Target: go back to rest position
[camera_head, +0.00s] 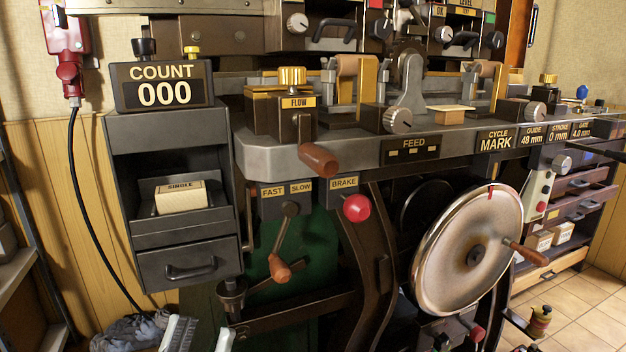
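My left gripper (204,330) shows only at the bottom edge, left of centre. Its two pale fingertips stand apart with nothing seen between them. The rest of that gripper and its arm are below the picture. The fingertips appear below the drawer cabinet (150,262) of the press; I cannot tell how near they are to it. My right gripper is not in view. The press has a FLOW knob (292,76), a red BRAKE knob (356,208), a wood-handled FAST/SLOW lever (280,268) and a large handwheel (450,262). The counter (163,86) reads 000.
A grey-blue cloth (128,332) lies at the lower left, beside the fingertips. A black cable (80,205) hangs from a red device (68,60). A block marked SINGLE (181,197) sits in the open cabinet bay. Tiled floor (592,312) shows clear at the lower right.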

